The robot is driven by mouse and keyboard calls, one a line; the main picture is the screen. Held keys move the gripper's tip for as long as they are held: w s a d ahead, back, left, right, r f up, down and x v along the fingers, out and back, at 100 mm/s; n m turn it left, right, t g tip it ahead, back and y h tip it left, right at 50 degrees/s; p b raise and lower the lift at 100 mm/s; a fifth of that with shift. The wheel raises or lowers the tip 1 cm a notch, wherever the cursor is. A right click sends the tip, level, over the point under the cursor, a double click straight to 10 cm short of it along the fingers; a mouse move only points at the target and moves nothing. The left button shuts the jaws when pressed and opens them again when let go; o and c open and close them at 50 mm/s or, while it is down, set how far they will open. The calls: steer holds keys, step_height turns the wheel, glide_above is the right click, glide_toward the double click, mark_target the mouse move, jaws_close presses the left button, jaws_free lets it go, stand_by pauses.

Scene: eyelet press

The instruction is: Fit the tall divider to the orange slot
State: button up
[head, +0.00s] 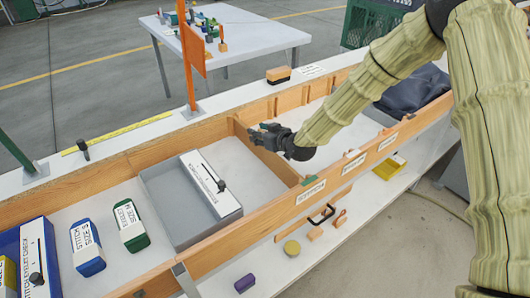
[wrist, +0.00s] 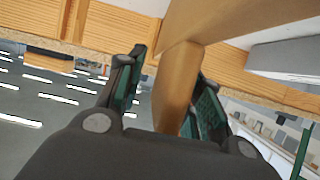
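My gripper (head: 268,138) is over the middle of the long wooden bin, at a wooden divider panel (head: 287,172) that crosses the bin. In the wrist view a wooden board (wrist: 178,85) lies between the two teal-padded fingers of my gripper (wrist: 170,95). A gap shows between the left finger and the board; the right finger is close to it, and contact cannot be told. Whether this board is the tall divider cannot be told. An orange post (head: 187,65) with a plate stands at the bin's back rail, left of my gripper. No orange slot is clearly visible.
Left of the divider sits a grey tray (head: 165,215) with a white labelled piece (head: 211,185). Green (head: 131,226) and blue (head: 87,247) labelled boxes stand further left. Dark cloth (head: 412,92) lies at the right. A lower shelf (head: 330,232) holds small items.

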jaws_close()
steer(key=shift+r, duration=0.1)
stand_by(0.4)
